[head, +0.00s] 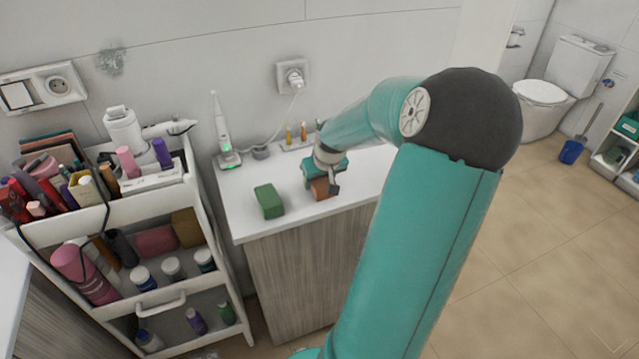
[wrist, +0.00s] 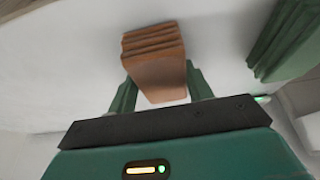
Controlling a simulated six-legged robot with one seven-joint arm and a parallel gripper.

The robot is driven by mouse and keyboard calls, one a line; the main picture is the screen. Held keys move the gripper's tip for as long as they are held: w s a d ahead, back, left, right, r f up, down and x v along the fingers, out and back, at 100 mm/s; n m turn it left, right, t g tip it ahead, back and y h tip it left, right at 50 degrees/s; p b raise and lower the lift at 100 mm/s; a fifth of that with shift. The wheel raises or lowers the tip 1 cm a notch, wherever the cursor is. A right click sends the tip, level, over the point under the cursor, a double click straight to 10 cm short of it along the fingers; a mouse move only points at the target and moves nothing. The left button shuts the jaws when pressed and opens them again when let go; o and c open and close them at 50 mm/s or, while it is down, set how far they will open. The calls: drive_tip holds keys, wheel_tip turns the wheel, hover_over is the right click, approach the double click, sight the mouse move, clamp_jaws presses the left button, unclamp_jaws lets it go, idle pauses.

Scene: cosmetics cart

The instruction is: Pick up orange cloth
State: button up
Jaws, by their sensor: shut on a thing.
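The orange cloth (head: 321,188), a folded orange-brown stack, is at my gripper on the white counter top (head: 290,215), in the head view. In the wrist view the orange cloth (wrist: 154,62) sits between the two green fingers of my gripper (wrist: 158,95), which are shut on it. My gripper (head: 326,178) also shows in the head view, above the counter. I cannot tell whether the cloth still touches the counter. A folded green cloth (head: 269,201) lies to the left, apart from it; it also shows in the wrist view (wrist: 290,40).
An electric toothbrush (head: 225,130) on a lit base stands at the counter's back left, near a small tray (head: 297,138). A white cart (head: 110,225) full of cosmetics stands left of the counter. The counter front between cloth and left edge is partly clear.

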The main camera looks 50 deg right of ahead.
drive_tip(key=shift+r, duration=0.45)
wheel_tip(320, 180, up, 2)
drive_tip(key=shift+d+r, duration=0.1)
drive_tip(key=shift+r, duration=0.1)
drive_tip(key=s+a+r, duration=0.2)
drive_tip(key=a+r, duration=0.3)
drive_tip(key=a, duration=0.1)
drive_tip(key=s+a+r, duration=0.3)
drive_tip(key=a+r, duration=0.1)
drive_tip(key=a, duration=0.3)
drive_tip(key=shift+s+r, duration=0.25)
drive_tip(key=shift+r, duration=0.1)
